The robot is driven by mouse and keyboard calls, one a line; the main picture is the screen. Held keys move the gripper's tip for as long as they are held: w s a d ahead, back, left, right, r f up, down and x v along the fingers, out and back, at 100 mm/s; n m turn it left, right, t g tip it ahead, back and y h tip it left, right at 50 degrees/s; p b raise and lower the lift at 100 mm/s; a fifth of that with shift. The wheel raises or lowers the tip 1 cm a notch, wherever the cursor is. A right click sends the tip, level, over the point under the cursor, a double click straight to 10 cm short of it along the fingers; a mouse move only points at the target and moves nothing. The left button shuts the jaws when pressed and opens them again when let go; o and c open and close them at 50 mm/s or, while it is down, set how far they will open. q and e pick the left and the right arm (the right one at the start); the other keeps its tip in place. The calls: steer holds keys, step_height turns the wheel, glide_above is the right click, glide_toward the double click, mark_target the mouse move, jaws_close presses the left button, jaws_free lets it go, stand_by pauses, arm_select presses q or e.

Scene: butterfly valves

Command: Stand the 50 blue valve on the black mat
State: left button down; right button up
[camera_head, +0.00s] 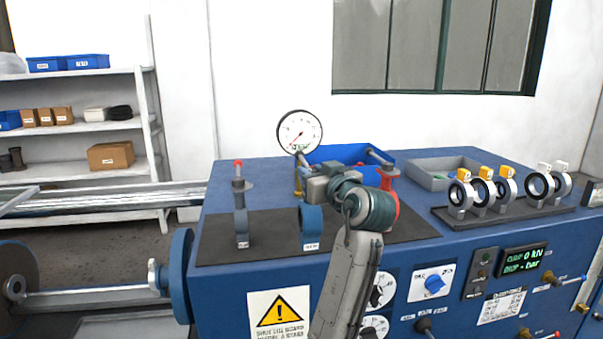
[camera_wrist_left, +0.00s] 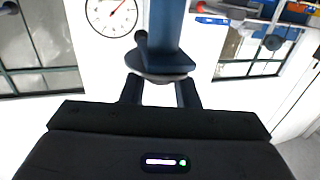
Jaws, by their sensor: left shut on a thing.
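The blue valve (camera_head: 311,228) shows as an upright ring with a small white label at its base, its writing too small to read. It is over the black mat (camera_head: 270,249); I cannot tell whether its base touches. In the left wrist view the blue valve body (camera_wrist_left: 170,40) extends away from between my left fingers (camera_wrist_left: 160,92). The valve's top is partly hidden behind my gripper. My right gripper is not in view.
A grey-blue valve with a red-tipped stem (camera_head: 241,222) stands left on the mat. A red valve (camera_head: 389,183) is behind my wrist. A pressure gauge (camera_head: 299,132) and blue bin (camera_head: 340,154) are behind. Several valves stand on a rack (camera_head: 495,213) at right.

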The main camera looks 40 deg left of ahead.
arm_select(q)
steer(key=w+f+p, duration=0.4)
steer(key=w, duration=0.3)
steer(key=shift+w+a+p, duration=0.35)
steer(key=shift+a+p, duration=0.05)
steer(key=c, duration=1.5)
jaws_free()
steer(key=shift+f, duration=0.15)
steer(key=shift+c, duration=0.2)
steer(key=o, duration=0.3)
steer(key=shift+o, duration=0.6)
steer(key=shift+s+d, duration=0.1)
steer(key=shift+s, duration=0.05)
